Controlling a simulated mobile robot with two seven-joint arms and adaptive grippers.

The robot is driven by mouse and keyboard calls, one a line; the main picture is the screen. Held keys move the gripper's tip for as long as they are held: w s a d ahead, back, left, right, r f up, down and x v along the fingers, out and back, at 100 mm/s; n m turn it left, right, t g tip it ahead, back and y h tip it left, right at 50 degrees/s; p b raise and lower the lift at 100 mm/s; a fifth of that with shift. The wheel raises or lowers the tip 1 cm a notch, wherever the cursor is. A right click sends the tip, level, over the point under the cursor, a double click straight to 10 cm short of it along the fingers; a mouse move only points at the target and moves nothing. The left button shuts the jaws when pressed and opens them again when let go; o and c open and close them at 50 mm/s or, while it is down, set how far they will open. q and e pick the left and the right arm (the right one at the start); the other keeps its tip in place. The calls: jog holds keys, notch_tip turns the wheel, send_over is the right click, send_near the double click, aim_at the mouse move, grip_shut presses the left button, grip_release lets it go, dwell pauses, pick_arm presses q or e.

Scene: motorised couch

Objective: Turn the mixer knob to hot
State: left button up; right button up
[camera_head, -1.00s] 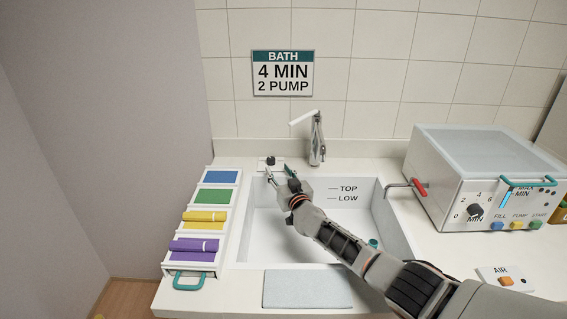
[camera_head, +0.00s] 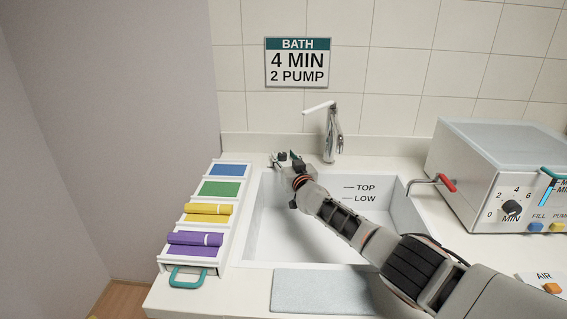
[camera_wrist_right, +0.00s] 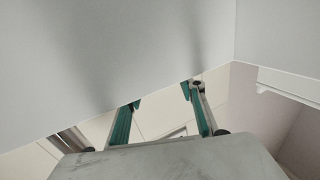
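The small dark mixer knob (camera_head: 281,156) is on the back left rim of the sink, left of the tap (camera_head: 330,140); my right gripper partly hides it. My right gripper (camera_head: 288,158) reaches over the basin from the lower right, with its fingertips at or right beside the knob. I cannot tell whether they touch it. In the right wrist view, the two teal-padded fingers (camera_wrist_right: 160,103) are apart, with no held object visible between them. The knob's pointer and its markings cannot be made out. My left gripper is not in view.
The white sink (camera_head: 262,215) lies under my right arm. A rack (camera_head: 205,255) with coloured rolls stands left of it. A grey mat (camera_head: 300,290) lies in front. A bath sign (camera_head: 298,62) hangs behind.

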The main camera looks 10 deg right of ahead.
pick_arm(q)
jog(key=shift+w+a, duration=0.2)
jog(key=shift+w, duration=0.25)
pick_arm(e)
jog(key=shift+w, duration=0.25)
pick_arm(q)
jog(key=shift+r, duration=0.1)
pick_arm(e)
jog(key=c, duration=1.1)
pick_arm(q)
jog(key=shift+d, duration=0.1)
pick_arm(e)
jog(key=shift+c, duration=0.2)
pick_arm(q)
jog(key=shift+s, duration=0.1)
pick_arm(e)
jog(key=shift+r, duration=0.15)
